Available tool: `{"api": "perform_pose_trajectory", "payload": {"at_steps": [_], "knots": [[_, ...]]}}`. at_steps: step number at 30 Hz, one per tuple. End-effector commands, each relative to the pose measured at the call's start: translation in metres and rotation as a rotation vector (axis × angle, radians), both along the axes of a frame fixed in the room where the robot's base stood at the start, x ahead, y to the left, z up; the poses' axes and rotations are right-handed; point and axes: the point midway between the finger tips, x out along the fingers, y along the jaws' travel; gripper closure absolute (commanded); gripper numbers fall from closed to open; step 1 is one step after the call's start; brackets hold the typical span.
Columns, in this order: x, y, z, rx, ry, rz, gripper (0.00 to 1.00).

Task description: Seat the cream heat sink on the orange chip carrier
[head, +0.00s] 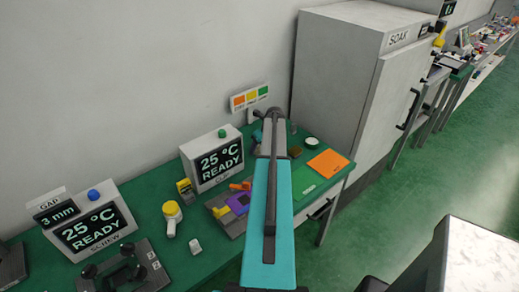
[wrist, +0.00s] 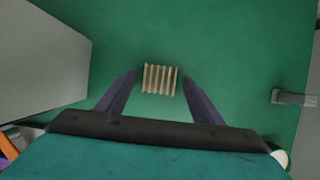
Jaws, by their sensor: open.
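The cream heat sink (wrist: 160,78), a small ribbed block, lies on the green bench top in the wrist view. My gripper (wrist: 160,75) is open, with one dark finger on each side of it and a gap to both. In the head view, my arm hides the heat sink and I cannot make out the fingers. A small orange part (head: 241,186) sits by a purple block (head: 238,203) on a grey fixture left of my arm. A flat orange square (head: 328,162) lies at the bench's right. I cannot tell which is the chip carrier.
A grey display box (head: 213,160) reading 25 °C READY stands behind the fixture. A tall grey SOAK cabinet (head: 345,75) stands behind the bench's right end. A grey clip-like part (wrist: 294,98) is at the right in the wrist view. Green surface around the heat sink is clear.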

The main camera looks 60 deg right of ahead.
Motion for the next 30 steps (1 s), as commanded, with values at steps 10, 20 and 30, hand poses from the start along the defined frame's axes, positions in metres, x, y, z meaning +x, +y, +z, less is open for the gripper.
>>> {"api": "perform_pose_trajectory", "payload": {"at_steps": [10, 20, 30], "knots": [[0.0005, 0.0003, -0.0002, 0.000, 0.000, 0.001, 0.39], [0.0008, 0.0006, 0.0000, -0.001, 0.000, 0.002, 0.64], [0.0011, 0.0008, 0.0002, -0.001, 0.000, 0.002, 0.84]]}}
